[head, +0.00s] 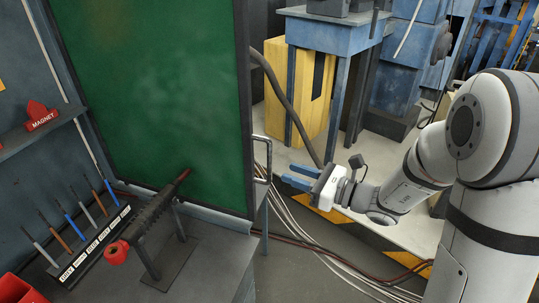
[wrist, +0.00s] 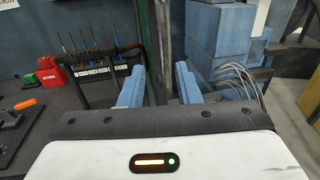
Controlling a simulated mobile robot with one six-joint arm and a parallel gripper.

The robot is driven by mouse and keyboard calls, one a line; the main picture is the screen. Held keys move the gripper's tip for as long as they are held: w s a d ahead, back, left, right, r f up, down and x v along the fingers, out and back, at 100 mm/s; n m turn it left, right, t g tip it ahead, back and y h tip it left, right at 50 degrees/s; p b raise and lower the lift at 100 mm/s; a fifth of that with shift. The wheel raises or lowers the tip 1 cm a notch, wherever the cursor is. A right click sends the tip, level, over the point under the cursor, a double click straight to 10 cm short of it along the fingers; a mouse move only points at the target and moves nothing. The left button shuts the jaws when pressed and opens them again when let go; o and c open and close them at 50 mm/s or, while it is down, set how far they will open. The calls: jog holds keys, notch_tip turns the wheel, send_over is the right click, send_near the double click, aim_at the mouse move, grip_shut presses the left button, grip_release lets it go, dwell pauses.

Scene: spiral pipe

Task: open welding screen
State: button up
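The welding screen (head: 150,100) is a green panel in a dark frame, standing upright behind the bench in the head view. A grey bar handle (head: 263,160) sticks out from its right edge. My gripper (head: 284,174) is just right of the handle, its two blue fingers apart and pointing left towards it. A small gap shows between fingertips and handle in the head view. In the wrist view my gripper (wrist: 160,72) is open, with a dark upright edge of the screen (wrist: 160,40) seen beyond and between the fingers. I cannot make out the handle clearly there.
The bench (head: 215,255) at left holds a rack (head: 95,245) of pens or rods and a dark torch-like tool (head: 150,215) on a stand. Hoses and cables (head: 290,215) run along the floor. A blue table (head: 335,35) and yellow cabinet (head: 295,90) stand behind.

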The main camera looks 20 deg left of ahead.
aim_at(270, 179)
jog(key=x, duration=0.2)
jog(key=p+x, duration=0.1)
jog(key=x, duration=0.2)
jog(key=p+x, duration=0.1)
jog(key=x, duration=0.2)
jog(key=shift+w+d, duration=0.1)
jog(key=shift+w, duration=0.15)
jog(key=shift+r, duration=0.1)
grip_shut()
